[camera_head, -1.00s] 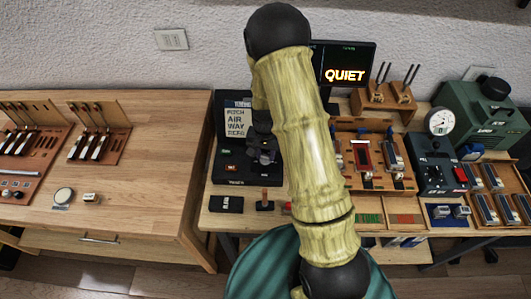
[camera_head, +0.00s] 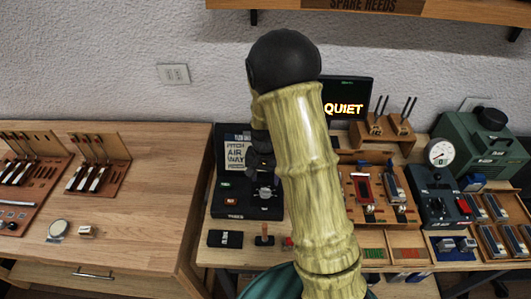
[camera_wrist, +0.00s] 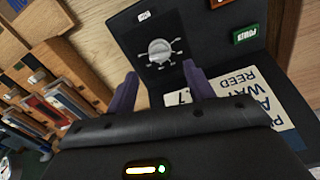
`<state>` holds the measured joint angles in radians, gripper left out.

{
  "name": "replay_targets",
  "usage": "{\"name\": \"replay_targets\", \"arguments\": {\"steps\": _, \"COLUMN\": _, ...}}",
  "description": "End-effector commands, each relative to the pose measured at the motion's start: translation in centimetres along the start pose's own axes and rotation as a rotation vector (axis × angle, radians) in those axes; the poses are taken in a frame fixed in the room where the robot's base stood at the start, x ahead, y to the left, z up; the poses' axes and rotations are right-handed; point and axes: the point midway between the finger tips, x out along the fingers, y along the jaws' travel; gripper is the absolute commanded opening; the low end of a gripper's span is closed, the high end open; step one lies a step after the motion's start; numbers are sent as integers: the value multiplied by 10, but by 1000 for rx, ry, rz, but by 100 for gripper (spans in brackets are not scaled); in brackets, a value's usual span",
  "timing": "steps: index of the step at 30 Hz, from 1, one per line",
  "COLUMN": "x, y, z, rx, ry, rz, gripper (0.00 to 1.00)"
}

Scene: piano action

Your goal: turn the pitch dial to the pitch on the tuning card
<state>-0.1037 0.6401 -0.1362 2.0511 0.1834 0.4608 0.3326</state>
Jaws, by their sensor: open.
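The pitch dial (camera_wrist: 160,52) is a silver knob with marks around it, on a black panel. The tuning card (camera_wrist: 262,100) is cream, appears rotated in the wrist view, and is partly covered by my gripper. It also shows in the head view (camera_head: 237,157), reading "PITCH", "AIR WAY" and a blurred lower line. I cannot read a pitch value on it. My gripper (camera_wrist: 160,72) is open and empty, its purple fingers framing the dial from below in the wrist view. Contact with the dial is not visible.
A green power label (camera_wrist: 248,34) sits on the panel. A screen reading "QUIET" (camera_head: 343,108) stands behind my arm. Right are a wooden tray with a red piece (camera_head: 363,188), a gauge (camera_head: 440,152) and a green machine (camera_head: 482,145). A wooden bench (camera_head: 140,215) is left.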

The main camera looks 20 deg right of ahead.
Motion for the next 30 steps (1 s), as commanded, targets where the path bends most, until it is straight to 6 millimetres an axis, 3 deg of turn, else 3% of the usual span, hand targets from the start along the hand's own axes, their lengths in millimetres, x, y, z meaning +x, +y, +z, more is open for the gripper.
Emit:
{"name": "replay_targets", "arguments": {"steps": 16, "x": -104, "y": 0, "z": -1, "rx": 1, "ry": 5, "rz": -3, "gripper": 53}}
{"name": "replay_targets", "arguments": {"steps": 21, "x": -116, "y": 0, "z": -1, "rx": 2, "ry": 2, "rz": -1, "gripper": 53}}
{"name": "replay_targets", "arguments": {"steps": 30, "x": -117, "y": 0, "z": -1, "rx": 2, "ry": 1, "rz": 0, "gripper": 53}}
